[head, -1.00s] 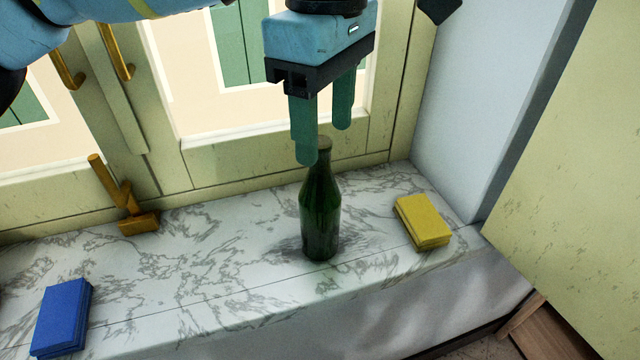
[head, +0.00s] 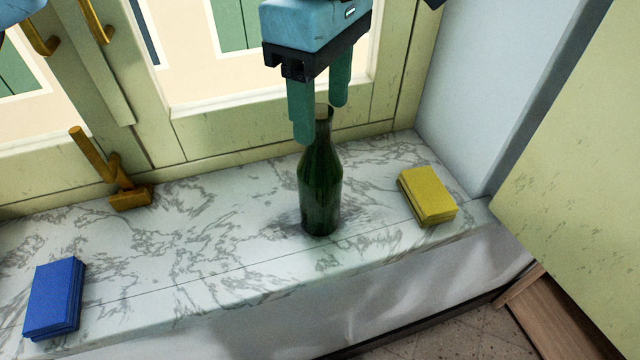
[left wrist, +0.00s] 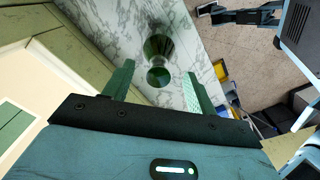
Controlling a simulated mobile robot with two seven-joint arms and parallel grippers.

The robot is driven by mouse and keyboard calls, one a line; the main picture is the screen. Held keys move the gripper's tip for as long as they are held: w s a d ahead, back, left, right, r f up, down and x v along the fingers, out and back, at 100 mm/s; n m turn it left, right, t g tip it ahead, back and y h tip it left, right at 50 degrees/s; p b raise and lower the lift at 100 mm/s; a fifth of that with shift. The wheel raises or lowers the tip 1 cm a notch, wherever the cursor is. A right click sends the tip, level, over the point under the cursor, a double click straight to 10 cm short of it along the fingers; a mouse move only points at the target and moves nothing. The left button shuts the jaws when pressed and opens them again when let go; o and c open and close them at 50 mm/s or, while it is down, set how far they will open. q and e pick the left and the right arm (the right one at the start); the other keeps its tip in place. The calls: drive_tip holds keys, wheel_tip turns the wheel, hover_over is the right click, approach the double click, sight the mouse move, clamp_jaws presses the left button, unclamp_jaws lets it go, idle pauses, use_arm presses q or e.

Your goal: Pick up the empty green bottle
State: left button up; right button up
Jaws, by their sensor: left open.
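The green bottle (head: 320,190) stands upright on the marble sill, near its front edge. My left gripper (head: 321,122) is open above and around the bottle's neck, pointing down. One finger is in front and to the left of the neck, the other behind and to the right. In the left wrist view the bottle (left wrist: 158,47) is seen from above, in the gap between the two spread fingers of the gripper (left wrist: 158,80). I see no grip on the bottle. Whether a finger touches the neck is hard to tell.
A yellow sponge (head: 428,196) lies right of the bottle and a blue sponge (head: 54,298) at the far left on the marble sill (head: 200,245). The window frame (head: 230,135) is close behind.

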sight(320, 177)
use_arm(q)
wheel_tip(320, 177, down, 4)
drive_tip(key=shift+w+a+f, duration=0.1)
drive_tip(key=shift+w+a, duration=0.05)
drive_tip(key=shift+c, duration=0.4)
clamp_jaws()
